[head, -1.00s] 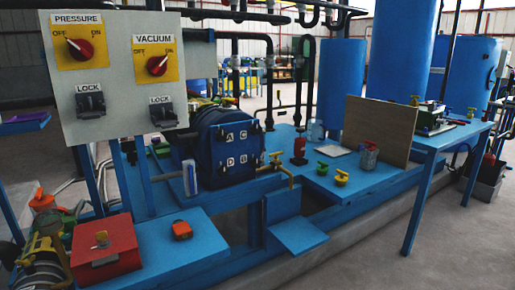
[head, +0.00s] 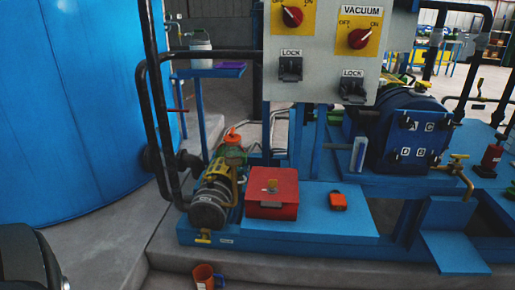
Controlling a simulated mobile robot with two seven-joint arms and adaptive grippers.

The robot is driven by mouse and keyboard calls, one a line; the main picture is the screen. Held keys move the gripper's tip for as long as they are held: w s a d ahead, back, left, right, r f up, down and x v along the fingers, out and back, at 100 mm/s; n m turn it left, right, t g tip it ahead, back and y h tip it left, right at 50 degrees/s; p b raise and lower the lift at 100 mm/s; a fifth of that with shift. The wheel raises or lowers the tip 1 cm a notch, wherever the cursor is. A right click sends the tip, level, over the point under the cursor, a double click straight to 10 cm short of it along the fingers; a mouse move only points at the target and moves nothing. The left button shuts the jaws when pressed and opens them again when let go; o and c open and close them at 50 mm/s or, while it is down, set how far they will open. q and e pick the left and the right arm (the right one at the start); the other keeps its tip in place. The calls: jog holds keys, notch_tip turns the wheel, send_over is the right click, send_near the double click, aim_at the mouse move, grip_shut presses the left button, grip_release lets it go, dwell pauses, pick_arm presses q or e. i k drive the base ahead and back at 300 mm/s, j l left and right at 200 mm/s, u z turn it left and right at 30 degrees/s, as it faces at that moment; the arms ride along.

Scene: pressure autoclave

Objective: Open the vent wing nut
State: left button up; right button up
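Several yellow or brass handles are in the head view, and I cannot tell which is the vent wing nut. One small yellow wing-shaped handle (head: 203,237) sits low at the front of the pump (head: 210,205). A brass valve handle (head: 458,158) is on the pipe right of the dark blue autoclave chamber (head: 408,140). Neither of my grippers is recognisable in view. A dark rounded part shows at the lower left edge.
A large blue tank (head: 75,110) fills the left. A grey control panel (head: 320,70) with red knobs stands above the blue base (head: 330,230). Dark pipes (head: 160,130) rise left of the pump. The concrete floor in front is partly clear.

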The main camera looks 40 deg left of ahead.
aim_at(209, 179)
jog(key=u, duration=1.55)
jog(key=i+j+z, duration=0.1)
jog(key=i+z, duration=0.2)
jog(key=i+j+z, duration=0.7)
jog(key=i+l, duration=0.05)
jog(key=i, duration=0.05)
